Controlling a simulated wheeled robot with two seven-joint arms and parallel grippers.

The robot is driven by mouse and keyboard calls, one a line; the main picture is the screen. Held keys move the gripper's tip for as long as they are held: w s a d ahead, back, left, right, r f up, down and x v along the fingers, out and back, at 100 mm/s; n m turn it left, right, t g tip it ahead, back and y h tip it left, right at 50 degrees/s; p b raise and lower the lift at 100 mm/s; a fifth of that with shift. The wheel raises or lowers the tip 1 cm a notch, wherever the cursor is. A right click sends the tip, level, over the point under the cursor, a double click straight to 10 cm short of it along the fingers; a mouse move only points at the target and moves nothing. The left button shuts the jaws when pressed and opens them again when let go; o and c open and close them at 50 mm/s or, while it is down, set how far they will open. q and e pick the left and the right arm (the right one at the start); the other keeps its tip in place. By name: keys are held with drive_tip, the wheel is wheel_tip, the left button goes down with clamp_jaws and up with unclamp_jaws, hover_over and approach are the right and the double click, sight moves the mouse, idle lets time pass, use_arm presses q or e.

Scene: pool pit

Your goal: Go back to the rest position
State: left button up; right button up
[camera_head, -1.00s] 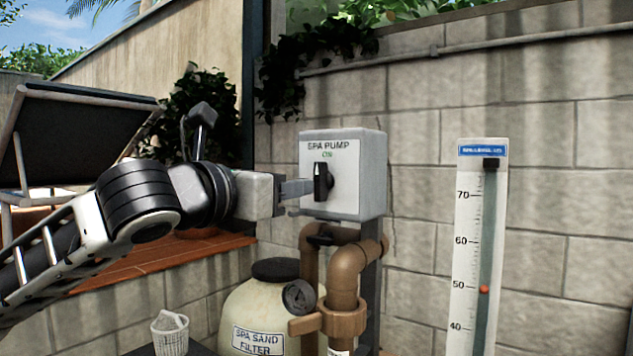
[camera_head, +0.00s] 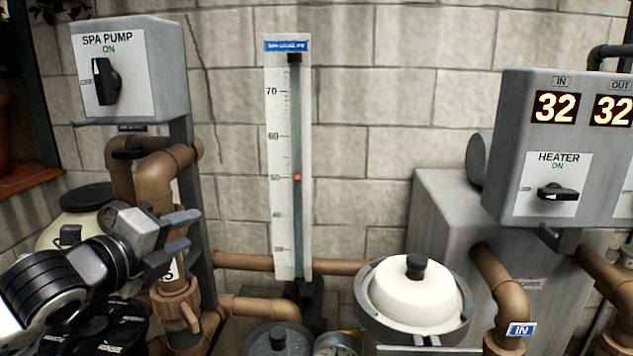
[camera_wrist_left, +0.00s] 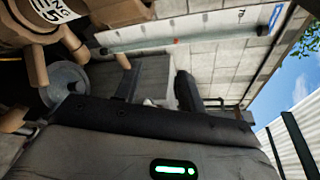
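My left gripper (camera_head: 184,234) is at the lower left of the head view, in front of the brown pipes. Its two fingers are apart with nothing between them. The spa pump box (camera_head: 132,70) is above it, clear of the fingers, with a black knob (camera_head: 106,81) under the word ON. My right gripper is not in view.
A level gauge (camera_head: 290,160) stands against the block wall. The heater box (camera_head: 519,130) at the right reads ON, with displays showing 32. Brown pipes (camera_head: 182,160), a white-lidded vessel (camera_head: 405,293) and a sand filter (camera_head: 75,222) crowd the lower area.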

use_arm(q)
drive_tip(key=s+d+f+n+g, duration=0.1)
drive_tip(key=s+f+n, duration=0.2)
drive_tip(key=f+n, duration=0.35)
drive_tip(key=s+d+f+n, duration=0.2)
drive_tip(key=f+n, duration=0.1)
drive_tip(key=f, duration=0.7)
drive_tip(key=s+d+f+n+g, duration=0.1)
drive_tip(key=s+f+n, duration=0.3)
drive_tip(key=f, duration=0.5)
drive_tip(key=s+d+f+n+g+y, duration=0.1)
drive_tip(key=s+f+n+g+y, duration=0.1)
drive_tip(key=s+f+n, duration=0.8)
drive_tip(key=s+f, duration=0.4)
drive_tip(key=s, duration=0.1)
drive_tip(key=shift+d+n+g+y, duration=0.2)
drive_tip(key=shift+n+g+y, duration=0.15)
drive_tip(key=shift+g+y, duration=0.05)
